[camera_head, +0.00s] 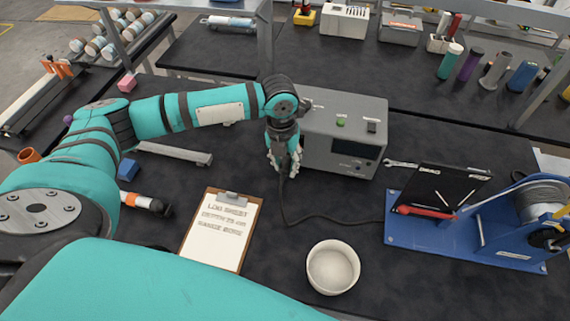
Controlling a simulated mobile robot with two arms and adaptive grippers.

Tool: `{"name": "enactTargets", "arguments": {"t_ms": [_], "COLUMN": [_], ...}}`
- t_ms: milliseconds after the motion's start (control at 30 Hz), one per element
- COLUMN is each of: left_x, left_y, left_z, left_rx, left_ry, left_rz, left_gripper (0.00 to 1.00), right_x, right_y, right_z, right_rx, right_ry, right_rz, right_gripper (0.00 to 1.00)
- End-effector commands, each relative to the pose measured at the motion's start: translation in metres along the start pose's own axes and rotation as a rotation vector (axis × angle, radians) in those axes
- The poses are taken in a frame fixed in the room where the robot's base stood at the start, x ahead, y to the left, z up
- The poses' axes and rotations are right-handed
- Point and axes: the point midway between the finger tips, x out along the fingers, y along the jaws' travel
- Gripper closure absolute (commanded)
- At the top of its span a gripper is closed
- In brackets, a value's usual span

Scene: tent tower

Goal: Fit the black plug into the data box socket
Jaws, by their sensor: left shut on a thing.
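The data box (345,118) is a grey case on the dark workbench, with a small screen and a green button. My left gripper (284,170) is close against the box's left front side, pointing down. It is shut on the black plug, which is mostly hidden between the fingers. The plug's black cable (284,205) hangs from the gripper and runs right across the bench toward the blue stand. The socket is not visible, so I cannot tell whether the plug touches it. My right gripper is not in view.
A clipboard (219,232) and a white bowl (333,268) lie in front of the box. A blue stand (428,243) with a cable reel (543,199) is at right, and a wrench (402,164) lies beside the box. A grey bar (174,153) and blue block (128,170) are at left.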

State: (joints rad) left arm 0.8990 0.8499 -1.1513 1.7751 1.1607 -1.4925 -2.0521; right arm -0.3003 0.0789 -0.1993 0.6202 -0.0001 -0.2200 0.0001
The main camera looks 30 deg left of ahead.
Motion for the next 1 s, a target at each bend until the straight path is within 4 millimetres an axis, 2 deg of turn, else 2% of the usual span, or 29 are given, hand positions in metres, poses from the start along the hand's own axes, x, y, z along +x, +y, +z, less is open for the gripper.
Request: {"name": "enactTargets", "arguments": {"t_ms": [500, 933, 967, 1000], "left_x": [-0.001, -0.001, -0.001, -0.001], "left_y": [-0.001, 0.000, 0.000, 0.000], "left_z": [0.013, 0.017, 0.017, 0.017], "left_rx": [0.000, -0.001, -0.001, -0.001], "left_ry": [-0.001, -0.003, -0.003, -0.003], "left_rz": [-0.001, -0.001, -0.001, -0.001], "left_gripper": [1.00, 1.00, 0.73, 0.68], "right_x": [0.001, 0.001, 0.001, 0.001], "right_y": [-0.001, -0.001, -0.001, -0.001], "right_z": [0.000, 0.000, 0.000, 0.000], "right_rx": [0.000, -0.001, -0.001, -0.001], "right_ry": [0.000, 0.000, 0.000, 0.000], "right_rz": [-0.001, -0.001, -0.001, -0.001], "right_gripper": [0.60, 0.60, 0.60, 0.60]}}
